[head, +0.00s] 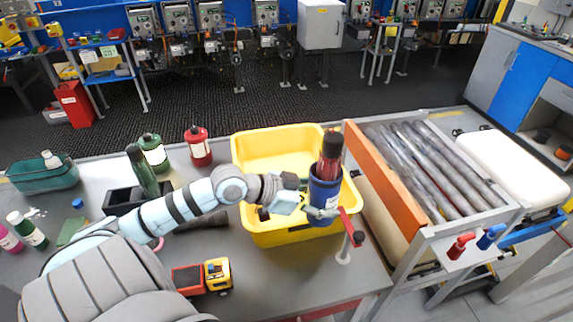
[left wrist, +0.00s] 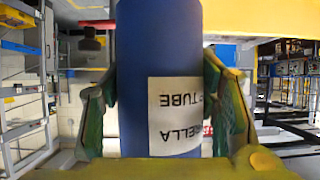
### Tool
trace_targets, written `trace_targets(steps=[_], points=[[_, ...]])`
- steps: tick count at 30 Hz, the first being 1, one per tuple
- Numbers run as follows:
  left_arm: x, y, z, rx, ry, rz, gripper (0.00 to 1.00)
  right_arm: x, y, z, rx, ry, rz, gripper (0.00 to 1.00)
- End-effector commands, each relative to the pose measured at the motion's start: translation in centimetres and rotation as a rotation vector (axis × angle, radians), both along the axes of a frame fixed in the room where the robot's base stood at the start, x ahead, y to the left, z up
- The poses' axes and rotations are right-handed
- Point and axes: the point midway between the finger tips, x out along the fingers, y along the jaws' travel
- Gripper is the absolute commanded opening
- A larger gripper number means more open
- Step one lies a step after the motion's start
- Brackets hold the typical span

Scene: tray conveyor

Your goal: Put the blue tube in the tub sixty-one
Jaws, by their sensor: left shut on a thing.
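The blue tube (head: 324,190) is upright, with a dark red bundle (head: 331,146) sticking out of its top. My left gripper (head: 308,207) is shut around its side. In the left wrist view the tube (left wrist: 158,50) stands between the two fingers of the gripper (left wrist: 165,100), and its white label reads upside down, partly "ELLA TUBE". The yellow tub (head: 262,141) sits on the grey table. The tube overlaps its front right corner in the head view; I cannot tell whether it is over the tub or in front. No number is readable on the tub. My right gripper is out of view.
A red bottle (head: 198,146) and a green bottle (head: 153,151) stand behind left, near a black tray (head: 122,202). A red bar (head: 347,222) on a stand is close right of the tube. The roller conveyor (head: 425,165) lies right.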

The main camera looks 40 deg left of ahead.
Motion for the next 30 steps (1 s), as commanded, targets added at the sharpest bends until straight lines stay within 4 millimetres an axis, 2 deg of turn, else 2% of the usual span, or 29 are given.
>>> trace_targets(steps=[3,9,15,19,23,30], points=[[3.5,3.5,1.4,-0.001,-0.009,0.166,0.21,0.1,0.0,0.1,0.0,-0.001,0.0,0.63],[8.0,9.2,4.0,-0.004,-0.008,0.463,0.21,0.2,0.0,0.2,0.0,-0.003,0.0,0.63],[10.3,13.2,6.2,-0.003,-0.005,0.681,0.21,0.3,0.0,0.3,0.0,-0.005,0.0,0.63],[10.9,14.5,6.7,-0.002,-0.003,0.752,0.21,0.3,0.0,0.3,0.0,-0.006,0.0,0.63],[10.9,14.8,4.2,0.001,0.004,0.768,0.21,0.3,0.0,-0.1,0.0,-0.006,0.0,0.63],[10.8,14.7,-5.0,0.001,0.005,0.767,0.21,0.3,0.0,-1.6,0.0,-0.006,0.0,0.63]])
